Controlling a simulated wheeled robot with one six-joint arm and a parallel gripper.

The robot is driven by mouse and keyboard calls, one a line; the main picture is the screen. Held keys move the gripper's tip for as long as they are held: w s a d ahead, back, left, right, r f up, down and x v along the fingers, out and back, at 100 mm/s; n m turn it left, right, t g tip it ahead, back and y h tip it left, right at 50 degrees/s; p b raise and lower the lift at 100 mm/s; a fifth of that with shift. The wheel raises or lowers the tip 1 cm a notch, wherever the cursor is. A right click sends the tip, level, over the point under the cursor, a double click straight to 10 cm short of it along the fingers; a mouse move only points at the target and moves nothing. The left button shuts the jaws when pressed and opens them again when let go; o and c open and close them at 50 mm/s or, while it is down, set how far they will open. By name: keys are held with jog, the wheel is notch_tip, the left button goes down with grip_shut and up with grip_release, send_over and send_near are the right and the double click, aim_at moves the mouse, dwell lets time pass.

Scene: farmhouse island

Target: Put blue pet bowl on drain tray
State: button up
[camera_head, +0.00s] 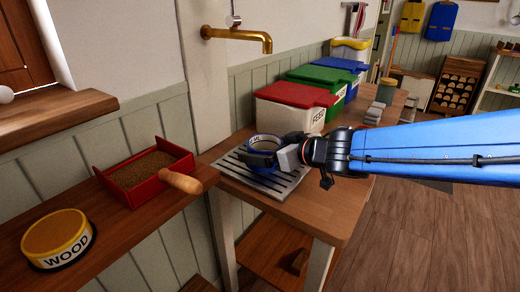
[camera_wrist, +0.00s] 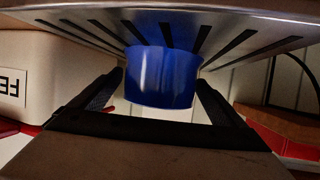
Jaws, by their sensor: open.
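The blue pet bowl (camera_head: 264,142) with a white label sits on the slotted metal drain tray (camera_head: 287,191), below the brass tap. In the wrist view, which looks upside down, the bowl (camera_wrist: 162,78) meets the slotted underside-up picture of the tray (camera_wrist: 232,38). My gripper (camera_head: 285,156) comes in from the right at the bowl. In the wrist view its two open fingers (camera_wrist: 160,90) stand either side of the bowl, with gaps showing beside it. The far side of the bowl is hidden.
A brass tap (camera_head: 240,34) hangs above. Red (camera_head: 293,95), green (camera_head: 318,76) and blue (camera_head: 338,64) lidded bins stand behind the tray. On the left shelf are a red tray of brown granules (camera_head: 145,172) and a yellow WOOD bowl (camera_head: 58,236).

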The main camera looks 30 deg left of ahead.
jog(key=v, duration=0.9)
